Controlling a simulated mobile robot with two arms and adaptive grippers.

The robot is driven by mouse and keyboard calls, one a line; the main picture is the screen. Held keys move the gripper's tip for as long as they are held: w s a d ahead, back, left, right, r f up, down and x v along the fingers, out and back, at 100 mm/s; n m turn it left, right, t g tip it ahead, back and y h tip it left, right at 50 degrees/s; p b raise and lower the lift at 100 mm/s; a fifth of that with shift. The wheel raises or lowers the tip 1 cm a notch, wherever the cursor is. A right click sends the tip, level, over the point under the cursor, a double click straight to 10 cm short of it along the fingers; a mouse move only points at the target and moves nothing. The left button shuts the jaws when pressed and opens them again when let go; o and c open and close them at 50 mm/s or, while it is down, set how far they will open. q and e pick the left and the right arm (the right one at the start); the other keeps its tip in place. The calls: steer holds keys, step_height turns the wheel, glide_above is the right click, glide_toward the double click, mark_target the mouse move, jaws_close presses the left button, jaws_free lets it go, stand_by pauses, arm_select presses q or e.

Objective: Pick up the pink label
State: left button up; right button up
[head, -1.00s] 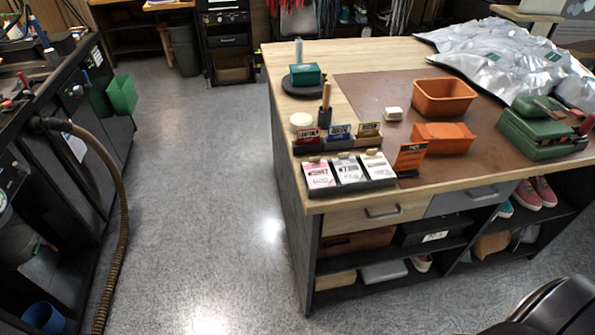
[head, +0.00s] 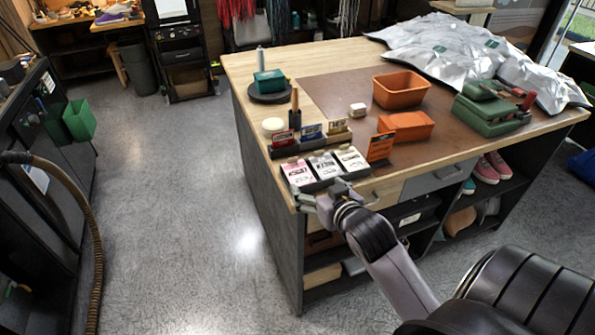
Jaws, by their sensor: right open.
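The pink label (head: 297,172) lies at the left end of a dark tray (head: 329,183) at the front left corner of the workbench. Two paler labels, a white-grey one (head: 324,166) and a white one (head: 351,160), lie beside it to the right. My right gripper (head: 322,197) is open at the front edge of the tray, just below and right of the pink label. I see nothing between its fingers, and I cannot tell whether it touches the tray. My left gripper is out of view.
Behind the tray stand small red (head: 283,139) and blue (head: 311,132) cards in a holder. An orange sign (head: 380,147) stands right of the labels, near an orange box (head: 406,125) and an orange bin (head: 401,90). Open floor lies left of the workbench.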

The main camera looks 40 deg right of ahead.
steer(key=p, duration=0.2)
glide_toward(293, 160)
steer(key=shift+w+f, duration=0.75)
steer(key=shift+w, duration=0.1)
steer(key=shift+w+d, duration=0.15)
steer(key=shift+w, duration=0.25)
steer(key=p+x, duration=0.1)
steer(key=x, duration=0.2)
steer(key=shift+w+d+r, duration=0.1)
steer(key=shift+w+r, duration=0.05)
steer(key=shift+w+d+f, duration=0.15)
steer(key=shift+w+f, duration=0.15)
steer(key=shift+w, duration=0.3)
steer(key=shift+c, duration=0.4)
steer(key=c, duration=1.1)
